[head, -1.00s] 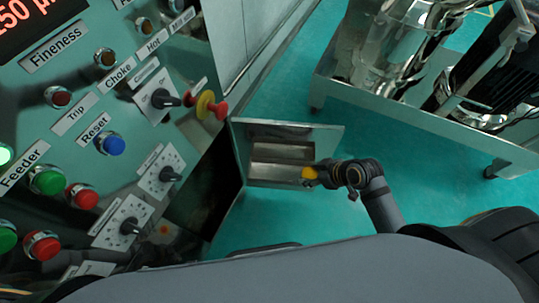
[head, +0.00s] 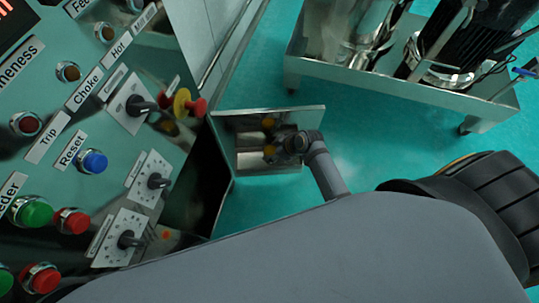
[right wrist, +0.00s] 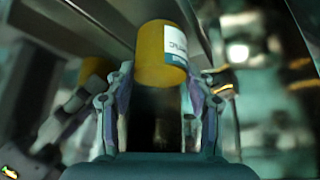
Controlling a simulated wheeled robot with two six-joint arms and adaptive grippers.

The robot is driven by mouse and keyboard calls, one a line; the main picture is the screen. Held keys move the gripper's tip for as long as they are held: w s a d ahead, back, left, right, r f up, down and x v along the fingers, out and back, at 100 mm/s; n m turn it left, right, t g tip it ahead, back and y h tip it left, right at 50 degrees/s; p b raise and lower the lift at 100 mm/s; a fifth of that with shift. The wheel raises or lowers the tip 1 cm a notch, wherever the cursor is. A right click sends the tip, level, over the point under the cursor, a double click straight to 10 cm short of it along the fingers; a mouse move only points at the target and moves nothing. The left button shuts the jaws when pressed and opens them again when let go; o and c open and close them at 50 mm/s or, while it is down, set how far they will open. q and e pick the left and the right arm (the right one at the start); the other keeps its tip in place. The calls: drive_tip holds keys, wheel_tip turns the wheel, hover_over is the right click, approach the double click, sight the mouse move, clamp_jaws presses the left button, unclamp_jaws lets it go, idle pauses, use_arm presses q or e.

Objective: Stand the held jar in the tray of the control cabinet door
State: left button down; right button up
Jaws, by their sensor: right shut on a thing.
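The jar is yellow with a white label. In the right wrist view the jar (right wrist: 162,55) is between the two fingers of my right gripper (right wrist: 160,100), which is shut on it. In the head view the jar (head: 269,152) is a small yellow patch beside my right gripper (head: 279,147), over the shiny metal tray (head: 232,122) of the cabinet door. A second yellow patch on the tray's wall looks like its reflection. I cannot tell whether the jar touches the tray floor. My left gripper is not in view.
The control panel (head: 110,75) with buttons, knobs and a red-yellow emergency stop (head: 188,104) stands left of the tray. A metal-framed machine (head: 400,85) stands at the upper right. Green floor (head: 245,210) shows around the tray.

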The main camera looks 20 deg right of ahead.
sight(271, 153)
drive_tip(key=shift+w+b+x, duration=0.25)
drive_tip(key=shift+b+x, duration=0.05)
drive_tip(key=shift+x, duration=0.95)
wheel_tip(271, 153, down, 3)
drive_tip(key=shift+d+b, duration=0.15)
drive_tip(key=shift+b, duration=0.2)
drive_tip(key=o, duration=1.1)
drive_tip(key=shift+c, duration=0.2)
drive_tip(key=shift+r, duration=0.1)
